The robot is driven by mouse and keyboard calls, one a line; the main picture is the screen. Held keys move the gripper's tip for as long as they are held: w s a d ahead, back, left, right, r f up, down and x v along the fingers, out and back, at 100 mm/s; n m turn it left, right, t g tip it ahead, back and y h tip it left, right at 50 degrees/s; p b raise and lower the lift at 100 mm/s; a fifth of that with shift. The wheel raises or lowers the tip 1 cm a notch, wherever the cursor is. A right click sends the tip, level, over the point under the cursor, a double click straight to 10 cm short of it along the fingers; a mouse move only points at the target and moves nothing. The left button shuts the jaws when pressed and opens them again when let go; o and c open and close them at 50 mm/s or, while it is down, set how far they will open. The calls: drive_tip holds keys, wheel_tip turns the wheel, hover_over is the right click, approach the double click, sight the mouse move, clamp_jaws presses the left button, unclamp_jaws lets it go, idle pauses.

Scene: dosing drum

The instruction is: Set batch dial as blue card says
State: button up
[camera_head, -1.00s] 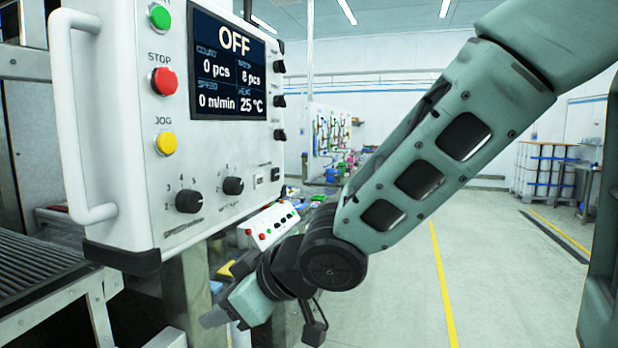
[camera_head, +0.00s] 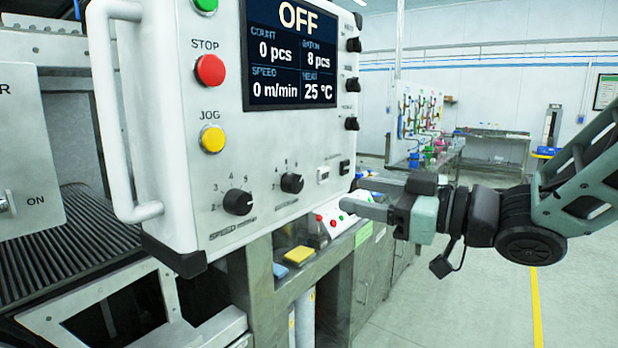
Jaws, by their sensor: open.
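The grey control panel (camera_head: 222,130) fills the middle of the head view. It carries two black dials. The left dial (camera_head: 238,202) is labelled SPEED. The right dial (camera_head: 291,183) has a label too small to read, and I take it for the batch dial; its exact setting is unclear. The screen (camera_head: 291,55) reads OFF, batch 8 pcs, count 0 pcs. A small blue piece (camera_head: 280,270) lies on the bench below the panel; I cannot tell whether it is the blue card, and no writing shows. My gripper (camera_head: 352,194) is open and empty, right of the batch dial, fingers pointing left.
A red STOP button (camera_head: 210,70) and yellow JOG button (camera_head: 212,139) sit left of the screen. A white handle (camera_head: 122,120) sticks out at the panel's left edge. A yellow piece (camera_head: 299,254) and a white button box (camera_head: 335,216) are on the bench below.

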sight(298, 183)
drive_tip(key=p+x, duration=0.3)
drive_tip(key=x, duration=0.8)
drive_tip(key=shift+w, duration=0.1)
drive_tip(key=shift+c, duration=0.3)
drive_tip(key=c, duration=0.9)
